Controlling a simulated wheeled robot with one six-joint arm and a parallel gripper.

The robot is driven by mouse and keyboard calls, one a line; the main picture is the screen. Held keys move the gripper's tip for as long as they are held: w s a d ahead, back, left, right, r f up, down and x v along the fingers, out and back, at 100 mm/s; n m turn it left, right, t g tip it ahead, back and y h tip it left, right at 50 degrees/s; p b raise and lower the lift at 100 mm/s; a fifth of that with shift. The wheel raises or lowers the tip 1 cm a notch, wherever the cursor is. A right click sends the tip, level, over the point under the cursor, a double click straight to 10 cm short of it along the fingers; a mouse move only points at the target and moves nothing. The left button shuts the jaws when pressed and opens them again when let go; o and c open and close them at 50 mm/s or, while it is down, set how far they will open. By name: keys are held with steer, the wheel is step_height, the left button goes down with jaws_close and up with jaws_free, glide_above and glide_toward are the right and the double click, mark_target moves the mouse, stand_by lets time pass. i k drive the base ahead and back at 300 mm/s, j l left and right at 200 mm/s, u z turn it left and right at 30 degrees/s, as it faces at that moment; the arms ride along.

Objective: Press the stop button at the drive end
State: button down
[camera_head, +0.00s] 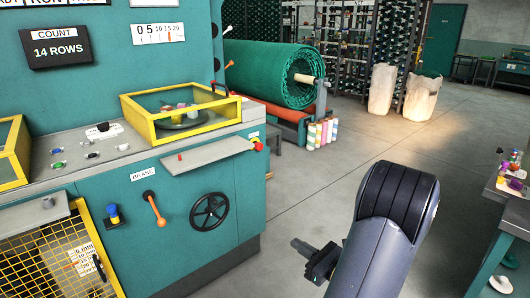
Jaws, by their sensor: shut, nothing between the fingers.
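The teal machine (185,235) fills the left of the view. My gripper (297,244) is at the lower middle, over the floor, to the right of the machine and lower in the picture than the button. It is shut and empty, apart from the button. My arm hides part of the gripper.
The grey shelf (210,155) juts from the machine front, with a small red knob (180,157) on it. An orange brake lever (153,205) and black handwheel (209,212) are below. A green netting roll (270,75) stands behind. A bench (515,215) is at right; the floor between is clear.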

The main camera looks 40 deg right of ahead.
mark_target(259, 146)
steer(key=i+l+z, duration=0.15)
steer(key=i+l, duration=1.1)
steer(key=i, duration=0.1)
